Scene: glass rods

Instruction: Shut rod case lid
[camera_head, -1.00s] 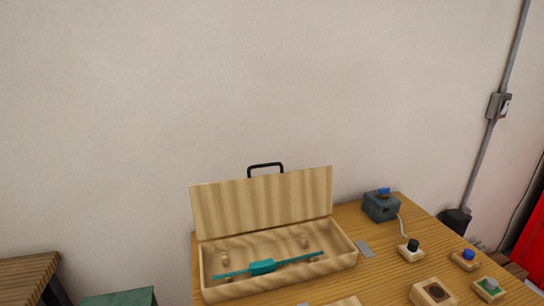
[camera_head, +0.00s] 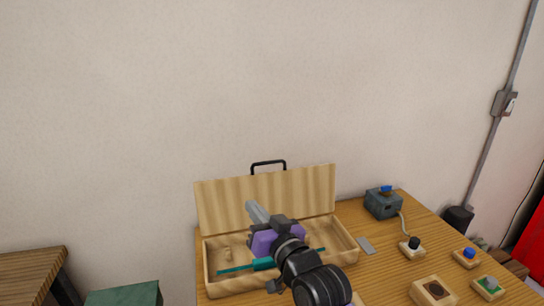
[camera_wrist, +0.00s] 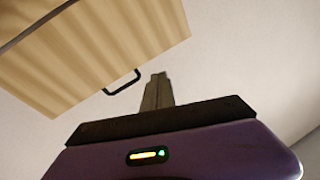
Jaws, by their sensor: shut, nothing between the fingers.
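The wooden rod case (camera_head: 208,275) stands on the table with its lid (camera_head: 225,200) raised upright at the back. A black handle (camera_head: 268,163) sits on the lid's top edge. A teal rod (camera_head: 235,270) with a thicker teal middle lies inside the case, partly hidden by my arm. My gripper (camera_head: 253,206) is shut and empty, in front of the lid in the head view. In the wrist view the shut fingers (camera_wrist: 158,80) point up beside the lid (camera_wrist: 110,45) and its handle (camera_wrist: 122,82), with a gap showing between them.
A grey-blue box with a blue top (camera_head: 382,203) stands right of the case, with a flat grey plate (camera_head: 366,245) nearby. Several small wooden blocks with coloured knobs, such as the blue one (camera_head: 467,258), sit at the right. The wall is close behind.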

